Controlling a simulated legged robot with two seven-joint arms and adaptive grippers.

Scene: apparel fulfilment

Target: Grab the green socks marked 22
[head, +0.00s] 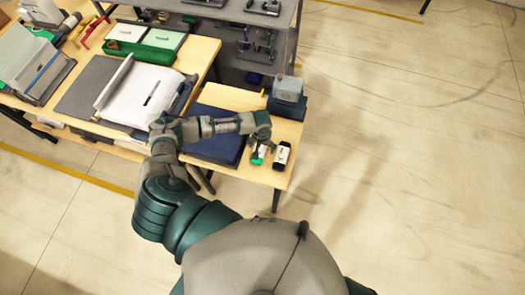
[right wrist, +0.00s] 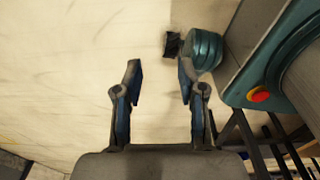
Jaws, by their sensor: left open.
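A small green pack with a white part, which looks like the green socks (head: 256,160), lies near the front right of the small wooden table. Any number on it is too small to read. My left gripper (head: 262,143) is just above and partly over the green socks; it is open, and it hides part of them. I cannot tell whether its fingers touch them. My right gripper (right wrist: 160,75) is open and empty in the right wrist view, with bare floor behind its fingers.
A black-and-white pack (head: 282,155) lies just right of the green socks. A dark blue mat (head: 215,150) lies left of them, and a grey-blue box (head: 288,92) stands behind. The table edge (head: 288,180) is close. A larger bench (head: 75,65) with bins stands left.

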